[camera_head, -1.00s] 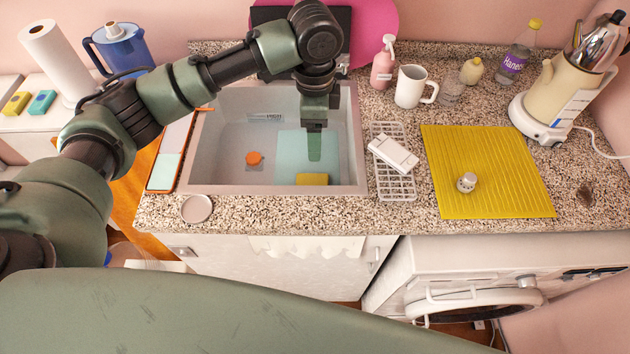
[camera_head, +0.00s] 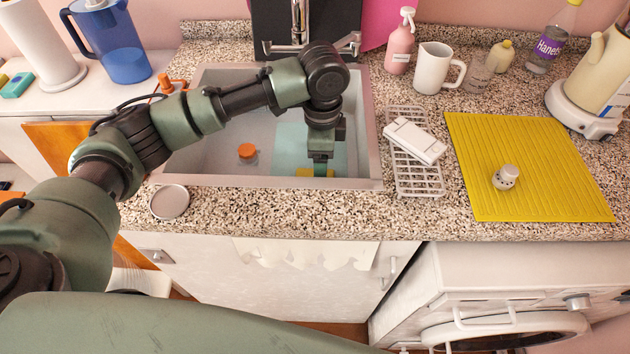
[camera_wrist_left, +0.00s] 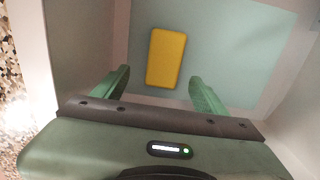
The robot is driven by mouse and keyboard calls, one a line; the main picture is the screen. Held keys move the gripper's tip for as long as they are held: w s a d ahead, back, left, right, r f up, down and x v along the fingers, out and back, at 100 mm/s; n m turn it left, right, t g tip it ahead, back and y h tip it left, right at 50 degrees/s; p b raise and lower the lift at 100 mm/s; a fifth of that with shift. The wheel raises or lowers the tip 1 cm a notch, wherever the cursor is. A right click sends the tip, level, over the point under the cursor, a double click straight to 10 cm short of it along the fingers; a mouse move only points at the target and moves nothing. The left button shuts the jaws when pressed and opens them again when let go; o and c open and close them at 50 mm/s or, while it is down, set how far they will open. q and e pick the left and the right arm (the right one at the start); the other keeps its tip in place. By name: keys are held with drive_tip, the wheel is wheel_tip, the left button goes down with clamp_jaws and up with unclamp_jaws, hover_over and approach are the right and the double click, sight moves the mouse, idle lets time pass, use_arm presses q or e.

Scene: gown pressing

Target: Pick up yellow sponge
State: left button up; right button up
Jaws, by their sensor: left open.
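The yellow sponge (camera_head: 303,171) lies in the sink on a pale blue flat sheet, near the sink's front wall. In the head view my left gripper covers part of it. In the left wrist view the sponge (camera_wrist_left: 166,58) shows whole, flat, with its long side pointing away from me. My left gripper (camera_head: 320,170) points down into the sink at the sponge. In the left wrist view its fingers (camera_wrist_left: 160,80) are spread apart with nothing between them, and the sponge appears beyond the gap. My right gripper is not in view.
The sink rim (camera_head: 270,183) surrounds the gripper closely at the front and right. An orange object (camera_head: 247,152) lies in the sink to the left. A faucet (camera_head: 299,30) stands behind. A wire rack (camera_head: 420,178) and yellow mat (camera_head: 540,195) are to the right.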

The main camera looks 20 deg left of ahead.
use_arm(q)
drive_tip(key=f, duration=0.2)
drive_tip(key=a+f, duration=0.1)
drive_tip(key=f, duration=0.1)
drive_tip(key=shift+w, duration=0.1)
drive_tip(key=shift+f, duration=0.6)
drive_tip(key=shift+r, duration=0.1)
drive_tip(key=c, duration=1.4)
